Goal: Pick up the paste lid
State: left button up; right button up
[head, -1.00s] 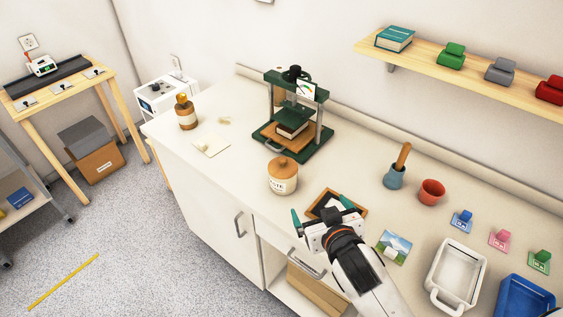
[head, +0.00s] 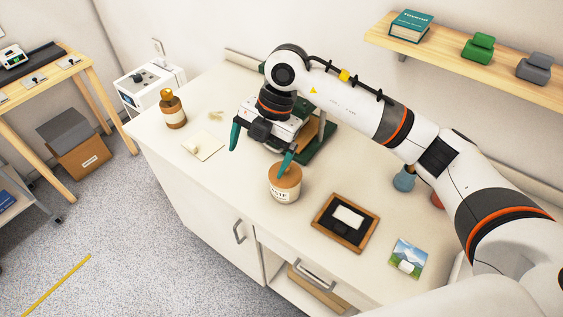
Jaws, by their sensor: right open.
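The paste lid (head: 291,179) is a tan, wood-like cap with a small knob, sitting on the cream paste jar (head: 284,194) on the counter. My right gripper (head: 260,157) is above and to the left of the jar in the head view, pointing down. Its two teal fingers are spread wide with nothing between them. One fingertip overlaps the lid's knob in the picture and hides part of it; I cannot tell whether it touches. My left gripper is not in view.
My right arm covers most of the green press (head: 322,150) behind the jar. A dark-backed wooden frame (head: 365,237) and a landscape print (head: 410,255) lie to the right. A brown bottle (head: 173,110) and a paper sheet (head: 210,147) are at the left.

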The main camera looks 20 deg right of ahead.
jog(key=w+d+r+m+h, duration=0.1)
jog(key=w+d+m+h, duration=0.2)
jog(key=d, duration=0.4)
jog(key=shift+n+t+h, duration=0.3)
jog(key=shift+h, duration=0.1)
notch_tip(320, 180, down, 6)
jog(key=shift+s+r+p, duration=0.1)
jog(key=shift+r+p, duration=0.15)
jog(key=shift+p, duration=0.85)
notch_tip(320, 180, down, 5)
jog(key=shift+a+r+p, duration=0.1)
jog(key=shift+a+p, duration=0.05)
jog(key=shift+p, duration=1)
jog(key=shift+f, duration=0.45)
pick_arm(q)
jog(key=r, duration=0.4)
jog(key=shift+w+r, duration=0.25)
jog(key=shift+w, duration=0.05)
pick_arm(e)
jog(key=c, duration=1.1)
jog(key=shift+o, duration=0.2)
jog(key=shift+r, duration=0.1)
